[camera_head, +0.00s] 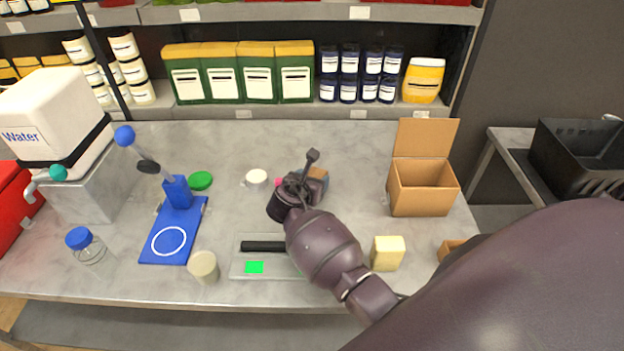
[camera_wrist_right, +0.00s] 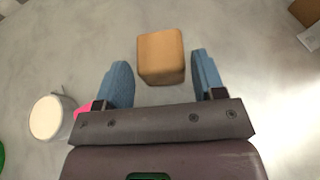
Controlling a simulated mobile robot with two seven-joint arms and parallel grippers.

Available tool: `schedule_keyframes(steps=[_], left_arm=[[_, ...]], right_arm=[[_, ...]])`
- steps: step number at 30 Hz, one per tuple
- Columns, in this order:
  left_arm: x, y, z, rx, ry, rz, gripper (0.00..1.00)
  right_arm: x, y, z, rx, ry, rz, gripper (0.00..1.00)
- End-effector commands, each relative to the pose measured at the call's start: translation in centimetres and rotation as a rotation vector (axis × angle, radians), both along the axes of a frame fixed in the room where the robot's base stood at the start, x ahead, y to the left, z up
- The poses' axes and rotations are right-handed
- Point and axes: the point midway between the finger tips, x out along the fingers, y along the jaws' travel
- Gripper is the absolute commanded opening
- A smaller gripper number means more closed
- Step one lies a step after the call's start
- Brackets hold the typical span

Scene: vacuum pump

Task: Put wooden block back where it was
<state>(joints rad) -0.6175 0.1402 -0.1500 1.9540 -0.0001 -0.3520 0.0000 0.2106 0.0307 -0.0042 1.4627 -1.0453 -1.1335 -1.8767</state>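The wooden block (camera_wrist_right: 161,57) is a tan, rounded cube on the grey worktop. In the right wrist view it lies between the fingertips of my right gripper (camera_wrist_right: 161,68), with a gap visible on each side. The two blue fingers are spread open and nothing is gripped. In the head view my right gripper (camera_head: 308,181) reaches down over the middle of the table. It hides most of the block (camera_head: 319,173) there, and a small tan part shows behind it. My left gripper is in neither view.
A scale (camera_head: 254,268) lies below my right wrist. A white cup (camera_head: 256,180) stands left of the gripper. An open cardboard box (camera_head: 424,190) and a yellow block (camera_head: 387,252) are to the right. A blue stand (camera_head: 178,230) is at left. The back middle worktop is clear.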

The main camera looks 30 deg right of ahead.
Motion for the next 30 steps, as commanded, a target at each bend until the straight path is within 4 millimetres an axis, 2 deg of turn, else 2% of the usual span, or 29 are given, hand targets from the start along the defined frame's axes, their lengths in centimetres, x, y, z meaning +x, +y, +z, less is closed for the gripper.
schedule_keyframes(steps=[8,14,24,30], left_arm=[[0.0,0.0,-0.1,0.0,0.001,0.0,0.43],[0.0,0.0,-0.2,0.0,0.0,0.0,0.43],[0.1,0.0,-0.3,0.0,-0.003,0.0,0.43],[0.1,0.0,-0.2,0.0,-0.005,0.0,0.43]], right_arm=[[-0.1,0.2,0.3,0.0,0.0,0.001,0.63],[-1.6,2.4,1.3,0.002,-0.002,0.001,0.63],[-4.8,7.2,3.8,0.002,-0.001,0.001,0.63],[-5.8,8.8,4.6,0.001,0.001,0.0,0.63]])
